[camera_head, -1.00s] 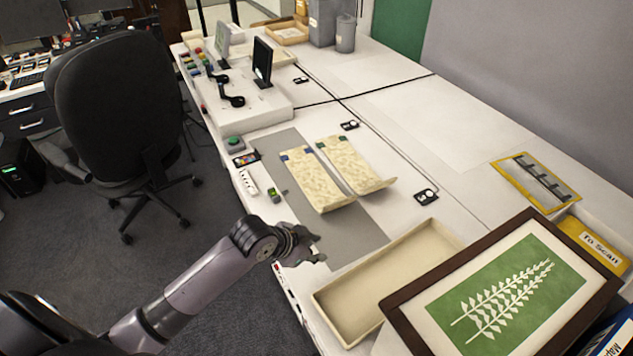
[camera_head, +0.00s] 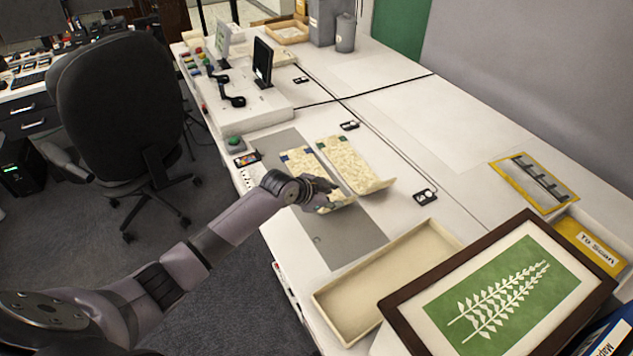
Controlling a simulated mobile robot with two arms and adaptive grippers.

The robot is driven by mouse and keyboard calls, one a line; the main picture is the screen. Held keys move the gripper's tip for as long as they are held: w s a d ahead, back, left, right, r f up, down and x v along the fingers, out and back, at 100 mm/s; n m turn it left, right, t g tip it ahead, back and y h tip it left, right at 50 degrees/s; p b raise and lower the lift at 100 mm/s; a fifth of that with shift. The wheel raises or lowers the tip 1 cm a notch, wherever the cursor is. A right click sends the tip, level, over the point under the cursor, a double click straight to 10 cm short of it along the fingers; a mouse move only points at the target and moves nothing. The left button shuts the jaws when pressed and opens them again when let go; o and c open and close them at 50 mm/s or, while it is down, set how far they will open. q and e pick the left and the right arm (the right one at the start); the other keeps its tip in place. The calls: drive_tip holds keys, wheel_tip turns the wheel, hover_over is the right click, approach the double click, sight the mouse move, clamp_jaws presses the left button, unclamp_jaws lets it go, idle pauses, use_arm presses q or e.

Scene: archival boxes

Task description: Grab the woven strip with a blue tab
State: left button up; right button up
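My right gripper is out of view.
An empty cream tray (camera_head: 330,302) stands in front of the mat, beside a framed green leaf picture (camera_head: 500,295). A white raised unit (camera_head: 258,108) with a dark screen stands at the far left. The table right of the strips is mostly clear.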

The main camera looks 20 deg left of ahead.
sight(344, 200)
use_arm(q)
drive_tip(key=shift+s+f+x, duration=0.1)
drive_tip(key=shift+x, duration=1.85)
drive_tip(key=shift+s+f+x, duration=0.15)
drive_tip(key=shift+x, duration=1.75)
drive_tip(key=shift+c, duration=0.4)
clamp_jaws()
